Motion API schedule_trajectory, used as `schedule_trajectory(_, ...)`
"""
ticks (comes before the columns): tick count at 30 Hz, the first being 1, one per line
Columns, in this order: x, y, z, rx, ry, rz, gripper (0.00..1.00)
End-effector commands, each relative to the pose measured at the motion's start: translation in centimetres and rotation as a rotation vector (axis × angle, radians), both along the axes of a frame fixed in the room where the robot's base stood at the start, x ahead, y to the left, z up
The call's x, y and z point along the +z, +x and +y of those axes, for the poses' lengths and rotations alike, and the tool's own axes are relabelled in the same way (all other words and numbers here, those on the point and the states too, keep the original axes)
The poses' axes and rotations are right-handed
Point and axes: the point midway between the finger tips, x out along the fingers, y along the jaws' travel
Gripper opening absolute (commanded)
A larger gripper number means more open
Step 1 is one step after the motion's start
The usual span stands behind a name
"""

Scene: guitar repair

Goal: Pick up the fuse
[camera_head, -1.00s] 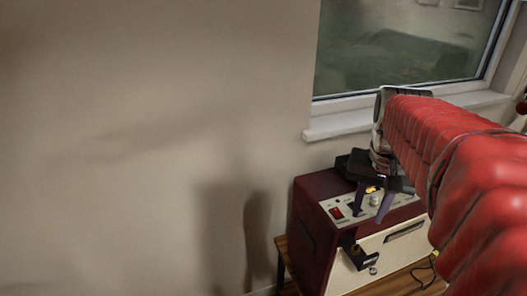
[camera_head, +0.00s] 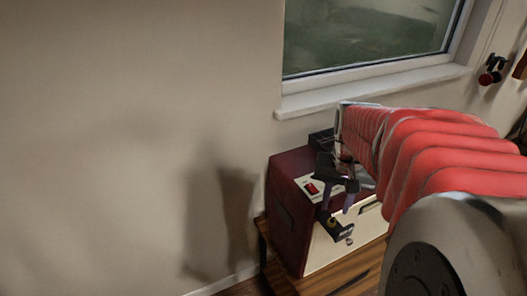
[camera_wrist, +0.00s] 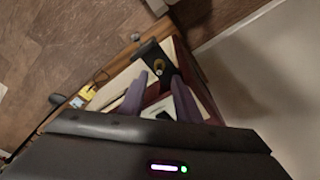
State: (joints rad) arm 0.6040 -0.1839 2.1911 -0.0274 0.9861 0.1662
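I cannot clearly make out a separate fuse. A black holder (camera_head: 341,231) sticks out from the front of the dark red amplifier box (camera_head: 292,222). In the wrist view the black holder (camera_wrist: 148,52) has a small round brass-coloured piece (camera_wrist: 158,67) on it, which may be the fuse. My gripper (camera_head: 337,208) is open, its two purple fingers pointing down just above and in front of the holder. In the wrist view the fingers (camera_wrist: 160,84) stand apart, with the brass-coloured piece visible between and beyond their tips. Nothing is held.
The box stands on a wooden table (camera_head: 345,278) against the wall. A red switch (camera_head: 311,188) is on its panel. A window sill (camera_head: 370,93) is above and behind. A yellow device (camera_wrist: 84,95) with a cable lies on the table in the wrist view.

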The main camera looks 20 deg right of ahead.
Motion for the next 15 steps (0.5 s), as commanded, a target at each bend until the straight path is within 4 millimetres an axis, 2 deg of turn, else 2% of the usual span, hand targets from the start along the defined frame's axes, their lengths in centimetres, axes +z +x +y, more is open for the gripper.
schedule_trajectory(9, -3.8, 0.3, -0.5, -0.001, 0.001, 0.003, 0.30)
schedule_trajectory(15, -4.8, 0.4, -0.7, -0.002, -0.001, 0.000, 0.30)
